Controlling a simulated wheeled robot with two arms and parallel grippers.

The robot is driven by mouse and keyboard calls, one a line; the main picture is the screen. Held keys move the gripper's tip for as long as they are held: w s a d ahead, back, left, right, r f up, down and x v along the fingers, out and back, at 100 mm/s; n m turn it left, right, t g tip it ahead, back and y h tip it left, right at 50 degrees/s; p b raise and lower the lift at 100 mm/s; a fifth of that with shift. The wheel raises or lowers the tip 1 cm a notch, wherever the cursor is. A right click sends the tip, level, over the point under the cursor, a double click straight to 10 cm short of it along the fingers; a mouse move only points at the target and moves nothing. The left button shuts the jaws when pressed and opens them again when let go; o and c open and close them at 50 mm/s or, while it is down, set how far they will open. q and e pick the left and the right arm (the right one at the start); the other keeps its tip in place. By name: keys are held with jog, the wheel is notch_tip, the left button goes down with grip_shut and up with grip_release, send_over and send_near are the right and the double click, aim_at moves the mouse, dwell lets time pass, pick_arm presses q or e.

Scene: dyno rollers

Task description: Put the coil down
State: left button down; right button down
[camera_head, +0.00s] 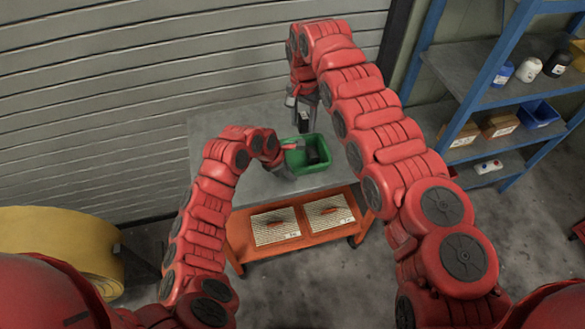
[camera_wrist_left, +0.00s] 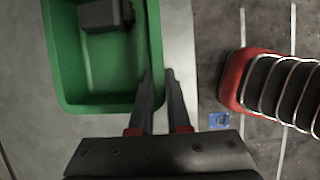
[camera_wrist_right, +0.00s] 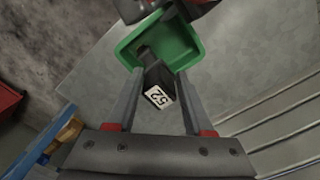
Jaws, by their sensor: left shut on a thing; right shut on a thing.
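The coil (camera_head: 304,121), a black block, is between the fingers of my right gripper (camera_head: 303,110), which is shut on it. In the right wrist view the coil (camera_wrist_right: 158,96) shows a white label reading 52. It is beside the green bin (camera_head: 294,163) at the bin's far side; I cannot tell its height above the table. My left gripper (camera_head: 283,161) is shut on the bin's wall. In the left wrist view the fingers (camera_wrist_left: 158,80) straddle the edge of the bin (camera_wrist_left: 65,55). A dark block (camera_wrist_left: 106,15) shows inside the bin.
The grey table (camera_head: 215,120) has free room to the left of the bin. An orange lower shelf (camera_head: 290,252) holds two patterned panels. A blue-framed rack (camera_head: 455,60) with bottles and boxes stands at right. A ribbed shutter (camera_head: 130,90) is behind.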

jog(key=n, duration=0.2)
jog(key=shift+s+a+f+n, duration=0.2)
jog(key=shift+s+f+n, duration=0.05)
jog(key=shift+f+n, duration=0.05)
notch_tip(320, 180, down, 2)
jog(key=s+n, duration=0.2)
jog(key=n, duration=0.4)
send_over(306, 161)
jog(key=s, duration=0.3)
jog(key=shift+s+f, duration=0.15)
jog(key=shift+f, duration=5.55)
jog(key=shift+a+f, duration=0.1)
jog(key=shift+f, duration=0.15)
jog(key=c, duration=0.6)
grip_release()
